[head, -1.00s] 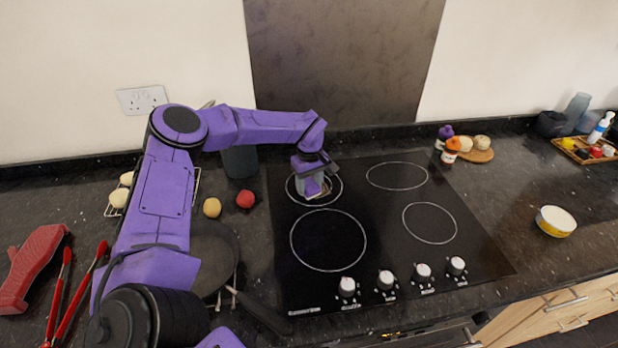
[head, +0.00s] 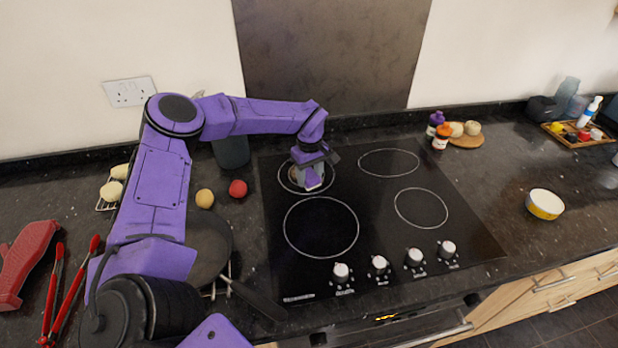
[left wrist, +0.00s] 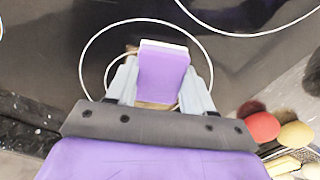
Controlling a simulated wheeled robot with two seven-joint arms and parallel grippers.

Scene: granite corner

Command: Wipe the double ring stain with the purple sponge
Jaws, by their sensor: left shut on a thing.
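The purple sponge (left wrist: 163,68) is between the two grey fingers of my left gripper (left wrist: 160,85), which is shut on it. In the head view my left gripper (head: 311,178) is low over the back left ring of the black hob (head: 378,222), with the sponge (head: 313,184) at its tips. The left wrist view shows brownish marks of the stain (left wrist: 155,105) by the sponge, inside the white hob ring. The sponge and gripper hide much of the stain, so its double ring cannot be made out. Whether the sponge touches the glass is unclear. My right gripper is out of view.
A dark pan (head: 208,248) stands left of the hob. A red fruit (head: 238,188) and a yellow one (head: 205,198) lie near the hob's left edge. Control knobs (head: 380,264) line its front. Bottles (head: 441,137) stand behind its right side. The hob's right half is clear.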

